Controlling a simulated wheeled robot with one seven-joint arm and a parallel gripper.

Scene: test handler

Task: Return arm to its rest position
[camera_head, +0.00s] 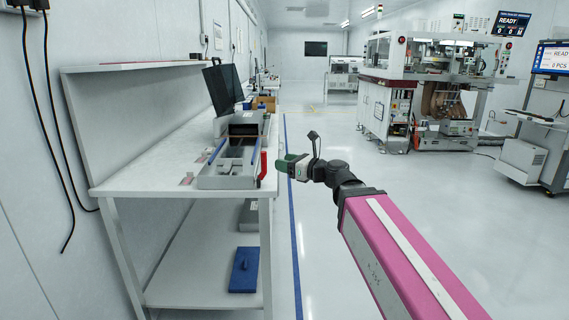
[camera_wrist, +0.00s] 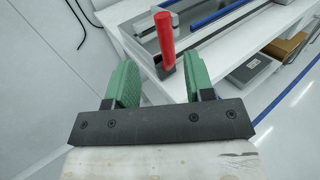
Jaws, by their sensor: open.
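My gripper (camera_head: 281,164) is at the end of my pink arm, just right of the workbench's front corner in the head view. In the wrist view its two green fingers (camera_wrist: 158,84) are apart with nothing held between them. A red handle (camera_wrist: 164,35) on the bench device shows beyond and between the fingers in that view. In the head view the red handle (camera_head: 263,165) is upright at the device's right side, a little left of my gripper. The grey device (camera_head: 228,181) with blue rails sits on the bench, its dark lid raised.
The white workbench (camera_head: 135,184) stands along the left wall. A blue box (camera_head: 244,270) lies on its lower shelf. A large machine (camera_head: 390,100) and a monitor stand (camera_head: 553,60) are at the right. The floor (camera_head: 340,140) between them is clear.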

